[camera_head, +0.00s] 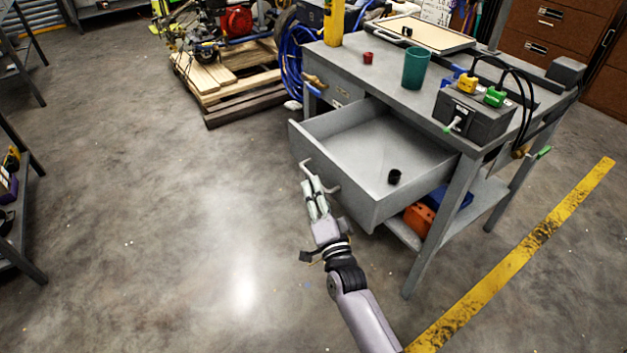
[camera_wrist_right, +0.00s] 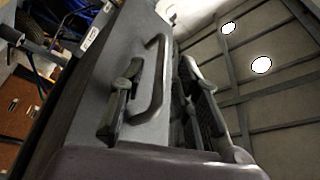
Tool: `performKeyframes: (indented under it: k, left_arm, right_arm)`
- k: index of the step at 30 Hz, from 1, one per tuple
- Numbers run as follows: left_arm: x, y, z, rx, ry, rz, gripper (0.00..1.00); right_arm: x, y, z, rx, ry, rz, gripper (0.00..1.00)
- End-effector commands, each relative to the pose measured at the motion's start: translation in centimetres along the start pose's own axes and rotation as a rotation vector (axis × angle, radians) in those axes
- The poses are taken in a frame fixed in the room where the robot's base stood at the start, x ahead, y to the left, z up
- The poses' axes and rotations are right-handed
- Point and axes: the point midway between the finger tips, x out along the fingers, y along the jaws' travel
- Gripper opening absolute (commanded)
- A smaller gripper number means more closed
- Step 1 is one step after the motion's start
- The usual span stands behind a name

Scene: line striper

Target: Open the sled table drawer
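The grey sled table (camera_head: 385,68) stands at the right in the head view. Its drawer (camera_head: 355,208) is pulled well out, with its inside visible. A small black round object (camera_head: 394,177) lies in it. The drawer's bar handle (camera_wrist_right: 160,80) is on the front face. My right gripper (camera_head: 314,190) is at the drawer front, by the handle. In the right wrist view its fingers (camera_wrist_right: 160,95) are apart, with the handle bar between them; I see gaps, and contact cannot be made out. My left gripper is not in view.
On the tabletop are a green cup (camera_head: 415,68), a small red object (camera_head: 368,58) and a grey box with cables (camera_head: 473,118). A wooden pallet (camera_head: 235,75) stands at the back left. The floor left of the drawer is clear.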

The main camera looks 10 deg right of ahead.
Motion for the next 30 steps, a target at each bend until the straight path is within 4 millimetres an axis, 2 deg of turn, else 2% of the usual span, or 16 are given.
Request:
performKeyframes:
  k: [1, 6, 12, 17, 30]
  left_arm:
    - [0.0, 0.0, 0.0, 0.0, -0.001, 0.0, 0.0]
    - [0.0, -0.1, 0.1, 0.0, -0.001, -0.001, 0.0]
    - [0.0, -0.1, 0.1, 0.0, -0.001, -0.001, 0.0]
    - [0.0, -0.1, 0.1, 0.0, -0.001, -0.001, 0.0]
    - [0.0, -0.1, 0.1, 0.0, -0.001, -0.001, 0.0]
  right_arm:
    - [-1.3, 0.1, 0.0, 0.0, -0.002, 0.003, 0.3]
    - [-4.8, 0.1, 0.0, -0.002, -0.002, 0.002, 0.3]
    - [-7.3, 0.1, 0.0, -0.002, -0.001, 0.001, 0.3]
    - [-7.9, 0.0, 0.0, -0.001, 0.001, -0.001, 0.3]
    - [-7.9, 0.0, 0.0, -0.001, 0.0, 0.0, 0.3]
